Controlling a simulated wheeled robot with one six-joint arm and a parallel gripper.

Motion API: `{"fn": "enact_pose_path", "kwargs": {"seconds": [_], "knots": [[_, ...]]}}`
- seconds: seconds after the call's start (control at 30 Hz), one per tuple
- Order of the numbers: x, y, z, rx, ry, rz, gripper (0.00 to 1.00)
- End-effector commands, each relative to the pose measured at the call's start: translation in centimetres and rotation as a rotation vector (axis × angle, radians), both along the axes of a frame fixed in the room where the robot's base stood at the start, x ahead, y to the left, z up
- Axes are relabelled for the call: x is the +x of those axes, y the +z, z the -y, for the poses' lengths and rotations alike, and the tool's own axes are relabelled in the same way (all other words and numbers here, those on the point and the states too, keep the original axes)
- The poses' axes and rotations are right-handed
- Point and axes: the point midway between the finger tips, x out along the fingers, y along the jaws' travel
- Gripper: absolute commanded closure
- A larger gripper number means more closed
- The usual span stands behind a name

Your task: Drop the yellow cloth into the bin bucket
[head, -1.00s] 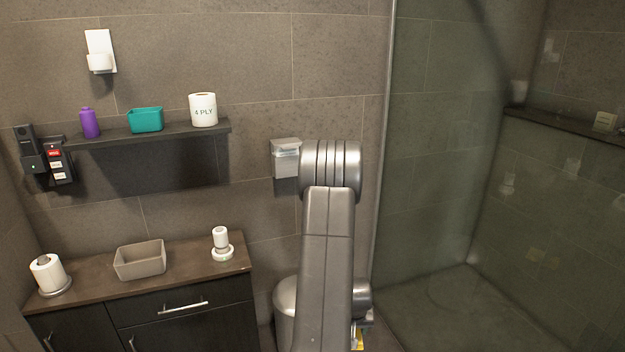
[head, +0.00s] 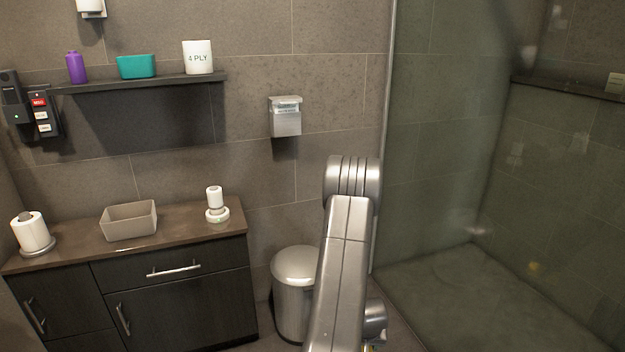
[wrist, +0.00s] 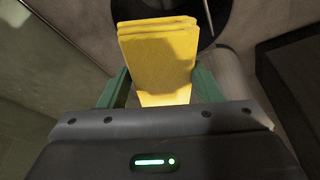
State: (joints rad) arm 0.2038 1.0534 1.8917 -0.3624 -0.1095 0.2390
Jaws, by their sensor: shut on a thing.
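The folded yellow cloth (wrist: 160,60) is in my gripper (wrist: 160,92) in the wrist view, held between the two green fingers. Beyond the cloth, a dark round shape (wrist: 212,15) with a pale rim shows in part; the cloth covers much of it. The bin bucket (head: 293,290) is a silver cylinder with a domed top in the head view, on the floor right of the cabinet. My arm covers its right side. My gripper and the cloth cannot be made out in the head view.
A dark cabinet (head: 180,305) with a brown top stands left of the bin. A beige box (head: 129,222) and a white bottle on a stand (head: 216,205) are on it. A wall dispenser (head: 286,118) hangs above the bin. A glass shower panel (head: 430,140) is on the right.

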Motion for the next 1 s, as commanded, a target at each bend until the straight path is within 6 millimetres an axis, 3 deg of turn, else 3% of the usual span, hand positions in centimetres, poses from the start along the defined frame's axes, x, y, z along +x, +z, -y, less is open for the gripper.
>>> {"fn": "enact_pose_path", "kwargs": {"seconds": [0.5, 0.87, 0.9, 1.0], "knots": [[0.0, -5.2, 0.0, 0.000, 0.000, 0.000, 0.63], [0.0, -5.5, 0.0, 0.000, 0.000, 0.000, 0.63], [0.0, -5.5, 0.0, 0.000, 0.000, 0.000, 0.40], [0.0, -5.5, 0.0, 0.000, 0.000, 0.000, 0.20]]}}
